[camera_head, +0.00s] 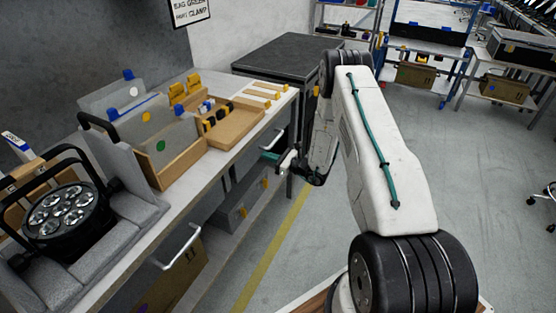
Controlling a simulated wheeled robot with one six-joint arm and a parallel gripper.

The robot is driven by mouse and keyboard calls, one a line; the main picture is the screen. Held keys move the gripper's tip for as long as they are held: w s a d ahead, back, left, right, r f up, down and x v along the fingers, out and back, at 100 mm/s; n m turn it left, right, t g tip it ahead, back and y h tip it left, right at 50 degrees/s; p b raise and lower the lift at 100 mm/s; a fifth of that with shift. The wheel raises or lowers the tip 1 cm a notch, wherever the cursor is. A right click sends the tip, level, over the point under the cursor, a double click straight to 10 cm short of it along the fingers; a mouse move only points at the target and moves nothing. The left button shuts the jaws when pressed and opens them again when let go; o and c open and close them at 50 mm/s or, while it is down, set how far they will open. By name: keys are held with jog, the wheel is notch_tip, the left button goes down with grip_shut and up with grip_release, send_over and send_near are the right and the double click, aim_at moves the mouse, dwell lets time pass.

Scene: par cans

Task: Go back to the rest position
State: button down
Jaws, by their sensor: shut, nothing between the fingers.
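My gripper (272,157) is shut and empty at the end of my folded arm. It points left, at the right edge of the grey workbench (252,135), close to the bench front and to a handle there. Whether it touches the bench edge cannot be told. A black par can (64,215) with several round lenses rests in a grey foam cradle at the left end of the bench.
On the bench stand a wooden box (176,153) with grey sheets and a wooden tray (237,124) with small yellow and black parts. A dark cabinet (289,58) stands behind. Grey floor (468,180) is open at right. Shelves and boxes line the back.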

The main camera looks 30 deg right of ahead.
jog(key=v, duration=1.1)
jog(key=shift+d, duration=0.2)
jog(key=s+a+r+n+g+y, duration=0.4)
jog(key=s+a+r+n+g, duration=1)
jog(key=a+r+g, duration=0.15)
jog(key=s+a+r+n+t+h, duration=0.1)
jog(key=s+a+r+n+h, duration=0.1)
jog(key=s+r+n+h, duration=0.5)
jog(key=s+a+r+n+t+h, duration=0.1)
jog(key=s+r+n+h, duration=0.5)
jog(key=s+r, duration=0.9)
jog(key=shift+a+r+n+h, duration=0.45)
jog(key=shift+r+n, duration=0.2)
jog(key=shift+n, duration=0.45)
jog(key=shift+s, duration=0.15)
